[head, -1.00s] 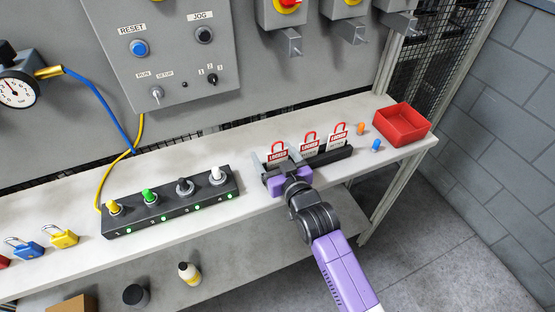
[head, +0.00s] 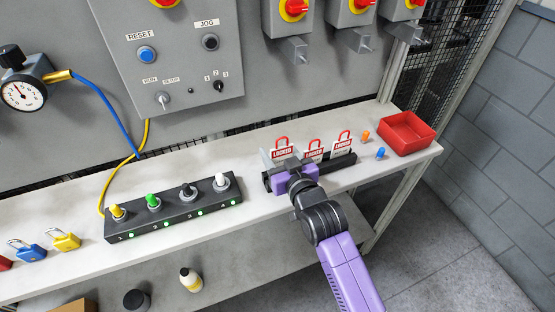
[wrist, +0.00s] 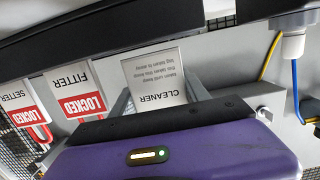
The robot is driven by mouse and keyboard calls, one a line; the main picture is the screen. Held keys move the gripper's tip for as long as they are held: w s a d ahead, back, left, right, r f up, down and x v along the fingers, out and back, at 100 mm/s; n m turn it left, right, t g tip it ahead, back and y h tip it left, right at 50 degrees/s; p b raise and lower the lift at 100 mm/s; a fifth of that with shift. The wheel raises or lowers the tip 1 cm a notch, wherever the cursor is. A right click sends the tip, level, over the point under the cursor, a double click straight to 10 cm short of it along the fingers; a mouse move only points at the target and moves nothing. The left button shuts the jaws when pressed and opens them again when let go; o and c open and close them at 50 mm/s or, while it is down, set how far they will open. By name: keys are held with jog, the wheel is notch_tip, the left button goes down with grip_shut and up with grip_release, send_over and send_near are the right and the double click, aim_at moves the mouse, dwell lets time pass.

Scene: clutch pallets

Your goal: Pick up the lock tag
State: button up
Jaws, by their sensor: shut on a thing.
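The lock tags are white cards with red "LOCKED" shackle tops. My gripper (head: 281,160) is shut on the leftmost one, the cleaner tag (head: 283,148). In the wrist view the cleaner tag (wrist: 158,76) appears upside down between the two grey fingers (wrist: 160,95), its print reading "CLEANER". The fitter tag (head: 314,149) and the setter tag (head: 342,144) stand upright to its right in a black rack (head: 343,161). In the wrist view the fitter tag (wrist: 75,92) and the setter tag (wrist: 22,108) are left of the fingers. Whether the held tag's lower edge clears the rack is hidden.
A red bin (head: 407,133) stands at the bench's right end, with an orange plug (head: 365,135) and a blue plug (head: 380,152) beside it. A black switch block (head: 175,216) lies left of the rack. Padlocks (head: 65,240) sit far left. A grey panel (head: 175,60) rises behind.

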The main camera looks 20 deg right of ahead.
notch_tip(320, 180, up, 16)
jog(key=shift+b, duration=0.35)
dwell(0.4)
